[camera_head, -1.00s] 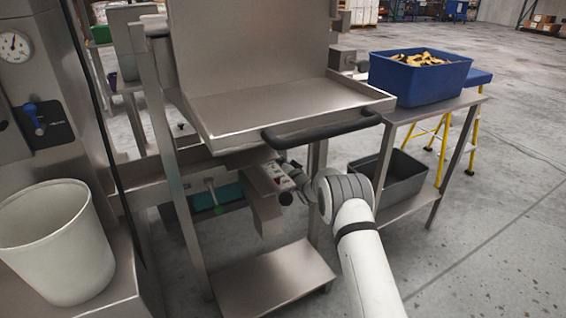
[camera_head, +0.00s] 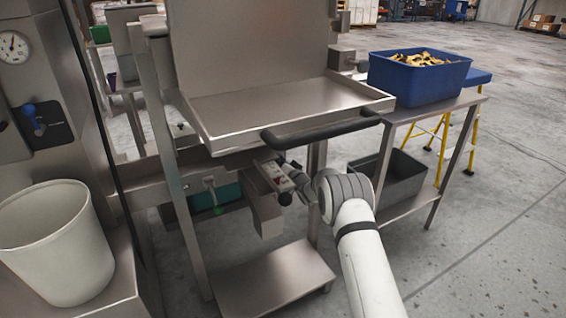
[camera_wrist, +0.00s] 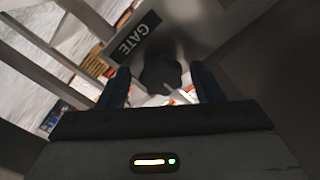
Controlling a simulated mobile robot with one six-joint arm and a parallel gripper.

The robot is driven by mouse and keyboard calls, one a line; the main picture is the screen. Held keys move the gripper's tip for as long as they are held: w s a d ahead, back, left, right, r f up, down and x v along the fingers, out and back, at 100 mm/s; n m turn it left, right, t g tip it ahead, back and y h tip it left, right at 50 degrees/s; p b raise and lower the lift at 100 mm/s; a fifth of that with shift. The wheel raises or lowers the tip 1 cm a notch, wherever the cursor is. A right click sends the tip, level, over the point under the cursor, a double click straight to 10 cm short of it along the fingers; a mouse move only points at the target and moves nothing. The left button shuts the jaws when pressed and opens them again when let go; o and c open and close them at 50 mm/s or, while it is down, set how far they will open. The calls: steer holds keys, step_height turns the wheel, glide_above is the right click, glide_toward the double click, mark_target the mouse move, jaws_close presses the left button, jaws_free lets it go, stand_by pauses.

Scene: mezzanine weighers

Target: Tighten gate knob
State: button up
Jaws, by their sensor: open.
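The gate knob (camera_wrist: 160,73) is a dark, rounded shape in the wrist view, beside a dark plate lettered GATE (camera_wrist: 132,39). My gripper (camera_wrist: 162,82) is open, with one dark finger on each side of the knob. Gaps seem to show between the fingers and the knob, but I cannot tell for sure whether either touches.
The steel tray (camera_head: 283,105) with its black front bar (camera_head: 322,131) is just above my gripper. A side table at right carries a blue crate (camera_head: 418,80) of yellowish pieces, with a grey bin (camera_head: 398,178) below. A white bucket (camera_head: 55,245) stands at left.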

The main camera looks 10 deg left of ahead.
steer(key=p+v, duration=0.2)
steer(key=v, duration=0.5)
steer(key=shift+s+d, duration=0.2)
steer(key=shift+d, duration=0.05)
steer(key=shift+d+r, duration=0.1)
